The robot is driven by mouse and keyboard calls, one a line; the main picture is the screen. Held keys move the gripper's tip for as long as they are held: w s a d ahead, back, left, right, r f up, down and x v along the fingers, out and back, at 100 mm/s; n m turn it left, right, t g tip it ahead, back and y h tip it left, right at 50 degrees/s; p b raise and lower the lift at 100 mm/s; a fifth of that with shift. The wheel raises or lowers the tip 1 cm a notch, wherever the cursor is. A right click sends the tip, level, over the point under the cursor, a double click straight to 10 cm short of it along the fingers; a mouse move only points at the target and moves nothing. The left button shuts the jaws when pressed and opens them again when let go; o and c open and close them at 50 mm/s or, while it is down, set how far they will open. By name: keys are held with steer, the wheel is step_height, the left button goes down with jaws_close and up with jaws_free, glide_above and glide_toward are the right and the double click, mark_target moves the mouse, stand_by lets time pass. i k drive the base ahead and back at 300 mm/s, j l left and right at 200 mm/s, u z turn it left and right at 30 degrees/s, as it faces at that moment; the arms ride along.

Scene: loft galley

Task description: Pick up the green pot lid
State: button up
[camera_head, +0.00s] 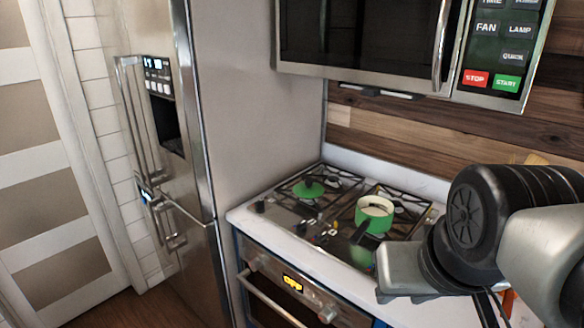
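The green pot lid (309,189) has a dark knob on top and rests on the left part of the stovetop, over a burner grate. A green pot (374,215) with a pale inside and a dark handle stands to its right on the stovetop, with no lid on it. My arm reaches in from the right edge, to the right of the pot and well apart from the lid. The fingers of my gripper cannot be made out.
The stovetop (330,222) has grates and knobs, above an oven (290,290). A microwave (360,45) hangs over it. A steel fridge (165,130) stands at the left, with its grey side panel beside the stove. White counter (290,260) runs along the stove's front.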

mark_target(307, 190)
steer(key=u, duration=0.2)
steer(key=j+z, duration=0.4)
steer(key=j, duration=0.9)
steer(key=i+j+z, duration=0.3)
steer(key=j, duration=0.35)
steer(key=i+j+z, duration=0.15)
steer(key=i+j, duration=0.15)
steer(key=i+j+z, duration=0.25)
steer(key=i+j, duration=0.15)
steer(key=j, duration=0.1)
